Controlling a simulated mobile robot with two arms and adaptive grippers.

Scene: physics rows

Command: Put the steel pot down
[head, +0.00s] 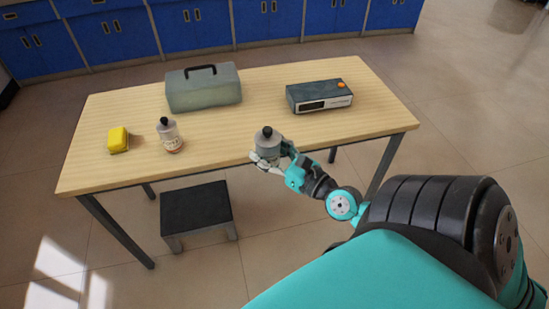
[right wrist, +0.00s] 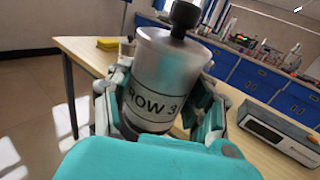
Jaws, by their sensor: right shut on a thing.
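The steel pot (head: 268,146) is a grey cylinder with a black knob on its lid. My right gripper (head: 267,161) is shut on its sides and holds it upright at the table's front edge, in the head view. My left gripper is not in view.
On the table stand a similar pot with a label (head: 171,143), a yellow block (head: 118,140), a grey-green toolbox (head: 205,90) and a dark device with an orange button (head: 319,97). The table's middle and front right are clear. A black stool (head: 195,203) stands below the front edge.

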